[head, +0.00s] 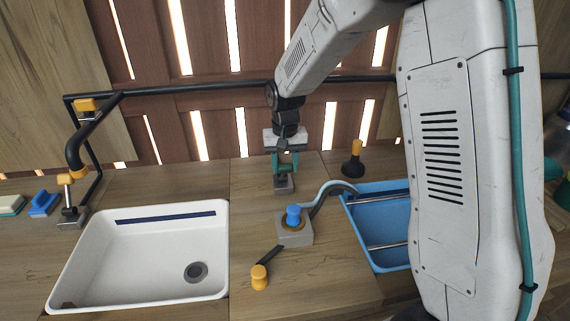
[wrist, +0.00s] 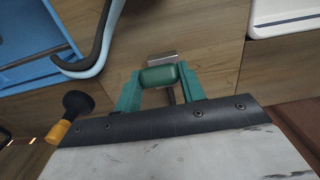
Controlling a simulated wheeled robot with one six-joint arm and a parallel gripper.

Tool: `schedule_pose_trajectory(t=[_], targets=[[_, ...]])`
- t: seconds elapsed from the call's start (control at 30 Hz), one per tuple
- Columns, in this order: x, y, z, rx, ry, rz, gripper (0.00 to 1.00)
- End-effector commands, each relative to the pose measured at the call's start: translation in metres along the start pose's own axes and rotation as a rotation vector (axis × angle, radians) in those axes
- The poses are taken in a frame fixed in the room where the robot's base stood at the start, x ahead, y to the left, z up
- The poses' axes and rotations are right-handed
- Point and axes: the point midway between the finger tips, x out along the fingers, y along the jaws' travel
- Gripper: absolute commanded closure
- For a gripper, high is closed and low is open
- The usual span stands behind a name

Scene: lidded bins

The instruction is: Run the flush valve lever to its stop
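A lever with a green cylindrical handle (wrist: 158,77) stands on a small grey base in the wrist view. It looks like the flush valve lever, though no label shows. Its grey base (head: 284,186) is seen in the head view, beyond the sinks' middle, before the back wall. My gripper (head: 285,160) points down over it. In the wrist view my teal fingers (wrist: 159,80) lie one at each end of the handle, with no clear gap at either side. They appear shut on it. The lower part of the lever is partly hidden.
A grey valve block with a blue knob (head: 293,215) and a yellow-tipped lever (head: 259,277) stands nearer. A white sink (head: 137,209) is left, a blue basin (head: 378,225) right. A black-and-yellow plunger-like thing (head: 353,160) stands right of my gripper. A black pipe (head: 200,88) runs behind.

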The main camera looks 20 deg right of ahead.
Motion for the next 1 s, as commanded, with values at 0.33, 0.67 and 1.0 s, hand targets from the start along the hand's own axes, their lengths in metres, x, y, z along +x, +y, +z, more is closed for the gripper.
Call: schedule_pose_trajectory(t=[0.33, 0.67, 1.0], targets=[[-0.002, 0.0, -0.004, 0.0, -0.03, 0.0, 0.83], [-0.008, 0.0, -0.024, 0.001, -0.229, 0.0, 0.83], [-0.014, 0.0, -0.057, 0.0, -0.261, 0.0, 0.83]])
